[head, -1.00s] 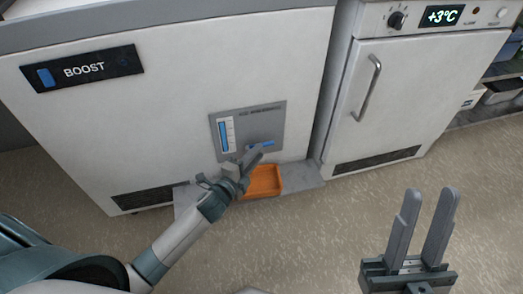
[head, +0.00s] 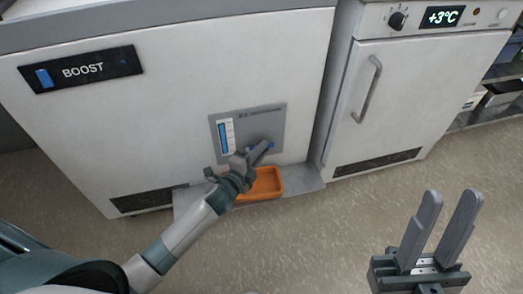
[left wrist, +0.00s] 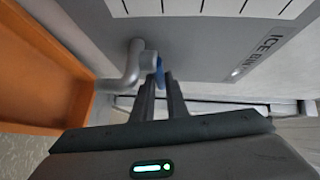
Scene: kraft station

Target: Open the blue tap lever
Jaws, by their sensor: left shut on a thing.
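The blue tap lever (head: 270,147) sits on the grey panel (head: 276,122) on the front of the white machine, mostly hidden by my left gripper in the head view. My left gripper (head: 262,152) is at the lever. In the left wrist view its two fingers (left wrist: 162,90) are close together with the blue lever (left wrist: 159,72) between their tips, beside the grey tap spout (left wrist: 133,65). My right gripper (head: 447,222) is open and empty, over the floor at the lower right.
An orange tray (head: 268,184) stands on a grey ledge (head: 300,180) below the panel. A white fridge (head: 415,90) with a bar handle stands to the right. The floor in front is clear.

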